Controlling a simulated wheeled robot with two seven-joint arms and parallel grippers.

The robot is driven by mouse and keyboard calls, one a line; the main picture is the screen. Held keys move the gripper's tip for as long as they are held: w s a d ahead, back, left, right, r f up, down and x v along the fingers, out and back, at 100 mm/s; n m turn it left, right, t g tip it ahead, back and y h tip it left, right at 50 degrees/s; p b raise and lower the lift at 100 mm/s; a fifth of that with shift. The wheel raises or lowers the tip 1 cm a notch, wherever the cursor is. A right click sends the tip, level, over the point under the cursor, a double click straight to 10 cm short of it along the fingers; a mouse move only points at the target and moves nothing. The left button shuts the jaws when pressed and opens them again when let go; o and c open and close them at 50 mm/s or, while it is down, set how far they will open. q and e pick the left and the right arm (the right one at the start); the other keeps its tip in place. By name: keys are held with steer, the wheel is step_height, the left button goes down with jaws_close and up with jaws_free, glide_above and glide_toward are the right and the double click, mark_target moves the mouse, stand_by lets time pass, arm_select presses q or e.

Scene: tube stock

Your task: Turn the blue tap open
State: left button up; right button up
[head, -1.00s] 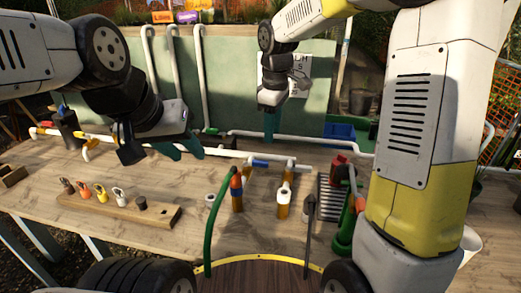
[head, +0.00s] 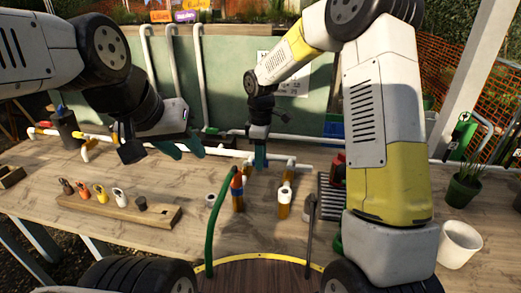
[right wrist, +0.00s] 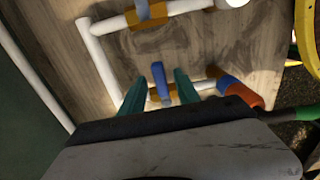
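The blue tap's handle (right wrist: 160,80) shows in the right wrist view, over an orange fitting on a white pipe. My right gripper (right wrist: 158,92) is open, with one green finger on each side of the handle. I cannot tell whether either finger touches it. In the head view my right gripper (head: 260,157) points down over the white pipe and hides most of the tap. My left gripper (head: 182,147) is open and empty above the bench, left of the tap.
A green hose (head: 212,225) with a blue and orange end stands in front of the pipe. A wooden block (head: 120,208) holds several coloured clips at left. A red tap (head: 45,124) sits at far left. A white pot (head: 459,244) stands at right.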

jaws_close()
stand_by(1.5)
